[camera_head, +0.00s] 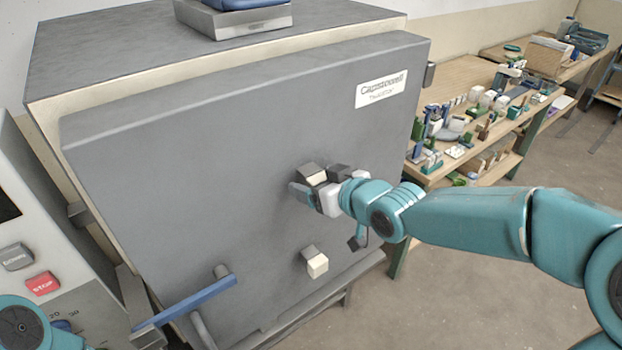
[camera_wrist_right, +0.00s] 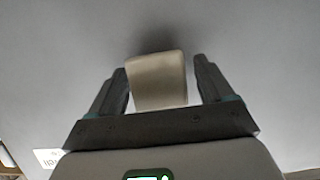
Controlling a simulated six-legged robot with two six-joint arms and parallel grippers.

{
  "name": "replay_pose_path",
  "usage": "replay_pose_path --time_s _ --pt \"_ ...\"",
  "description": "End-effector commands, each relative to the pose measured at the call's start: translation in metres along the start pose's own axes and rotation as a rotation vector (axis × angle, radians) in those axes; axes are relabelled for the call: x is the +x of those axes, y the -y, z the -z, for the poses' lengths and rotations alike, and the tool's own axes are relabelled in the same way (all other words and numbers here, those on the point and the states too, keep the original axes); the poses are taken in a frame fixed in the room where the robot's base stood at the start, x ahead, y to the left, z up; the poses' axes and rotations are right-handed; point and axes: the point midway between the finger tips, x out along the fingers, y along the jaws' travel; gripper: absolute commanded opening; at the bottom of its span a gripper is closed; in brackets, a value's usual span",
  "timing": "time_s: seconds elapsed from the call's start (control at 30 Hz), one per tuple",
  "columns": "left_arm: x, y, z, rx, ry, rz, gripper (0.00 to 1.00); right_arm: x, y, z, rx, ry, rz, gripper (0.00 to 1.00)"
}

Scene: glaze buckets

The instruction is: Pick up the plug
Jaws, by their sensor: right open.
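Two cream plugs with dark grey tops stick out of the kiln's grey door in the head view. The upper plug (camera_head: 317,178) is at my right gripper (camera_head: 314,188); the lower plug (camera_head: 317,266) stands free below it. In the right wrist view, a cream plug (camera_wrist_right: 157,80) sits between the two open fingers of my right gripper (camera_wrist_right: 159,76). A small gap shows on the right side of the plug; the left finger is very close to it, and I cannot tell whether they touch. My left gripper is out of view.
The kiln door (camera_head: 200,170) fills the middle, with a blue handle (camera_head: 190,304) at lower left. A control panel with a red stop button (camera_head: 42,284) stands at left. A wooden workbench (camera_head: 465,72) with many small items is at right.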

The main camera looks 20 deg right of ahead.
Motion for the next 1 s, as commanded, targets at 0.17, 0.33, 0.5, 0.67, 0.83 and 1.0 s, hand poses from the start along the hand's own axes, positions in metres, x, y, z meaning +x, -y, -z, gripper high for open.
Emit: replay_pose_path --time_s 0.17,0.33,0.5,0.67,0.83,1.0 --pt "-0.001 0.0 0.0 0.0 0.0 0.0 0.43 0.004 0.0 0.0 0.0 -0.001 0.0 0.81" --pt "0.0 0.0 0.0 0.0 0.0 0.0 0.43 0.004 0.0 0.0 0.0 0.0 0.0 0.55" --pt "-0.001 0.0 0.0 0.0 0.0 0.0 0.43 0.003 0.0 0.0 0.0 -0.001 0.0 0.23" --pt "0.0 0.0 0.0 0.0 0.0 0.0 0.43 0.003 0.0 0.0 0.0 -0.002 0.0 0.22" --pt "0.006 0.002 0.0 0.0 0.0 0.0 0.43 0.004 0.0 0.0 -0.001 -0.003 0.0 0.22" --pt "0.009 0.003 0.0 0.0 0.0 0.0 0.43 -0.015 -0.001 -0.005 0.0 -0.003 -0.002 0.22"
